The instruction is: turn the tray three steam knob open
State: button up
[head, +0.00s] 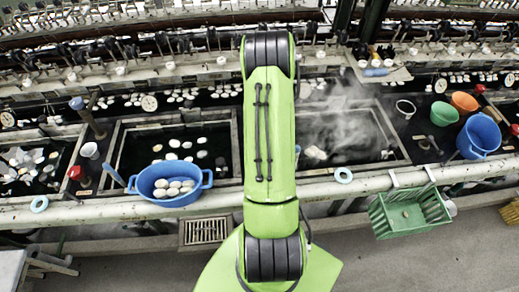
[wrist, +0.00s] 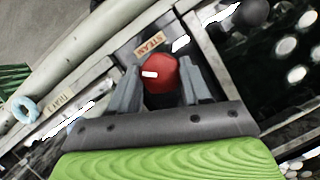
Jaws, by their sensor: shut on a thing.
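A red knob (wrist: 161,72) with a short white mark on top shows in the wrist view, beside a small STEAM label (wrist: 150,43). The white mark lies nearly level in that picture. My gripper (wrist: 160,84) has its two grey fingers on either side of the knob, shut on it. In the head view my green arm covers the gripper and this knob. A label that seems to read TRAY (wrist: 68,95) sits on the rail in the wrist view, its number unclear.
A blue basin (head: 168,184) of cocoons stands left of my arm. Steam rises over the right tray (head: 395,135).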

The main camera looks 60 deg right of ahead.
jog(key=n+g+h, duration=0.1)
jog(key=n, duration=0.2)
jog(key=n+g+b, duration=0.1)
jog(key=n, duration=0.3)
jog(key=shift+w+h, duration=0.2)
jog(key=shift+h, duration=0.2)
dwell(0.3)
jog(key=o, duration=1.1)
jog(key=shift+c, duration=0.2)
jog(key=shift+r, duration=0.1)
jog(key=p+v, duration=0.2)
jog(key=v, duration=1.3)
jog(key=shift+w+r, duration=0.2)
jog(key=shift+w, duration=0.05)
